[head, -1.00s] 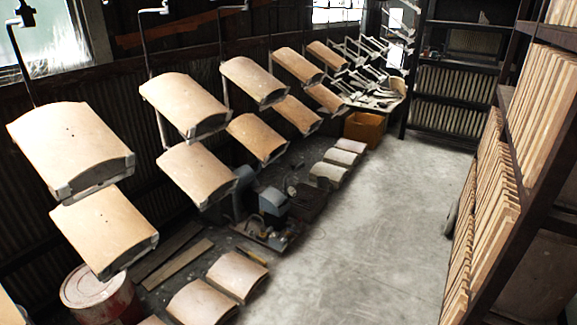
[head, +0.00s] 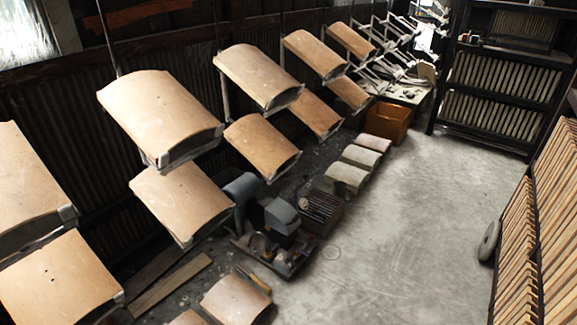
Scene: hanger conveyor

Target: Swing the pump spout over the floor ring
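A dark machine with a grey-blue motor housing (head: 281,215) stands on a low base on the floor at lower centre. It looks like the pump, but I cannot make out its spout clearly. A faint ring (head: 332,253) is marked on the concrete floor just to the right of the machine. I see nothing standing over the ring. Neither of my grippers is in view.
Several curved tan panels (head: 258,78) hang in two tiers along the left. Pale curved blocks (head: 346,177) and an orange bin (head: 388,122) lie beyond the machine. A grey disc (head: 489,241) leans by the right rack (head: 520,225). Concrete floor (head: 415,220) between is clear.

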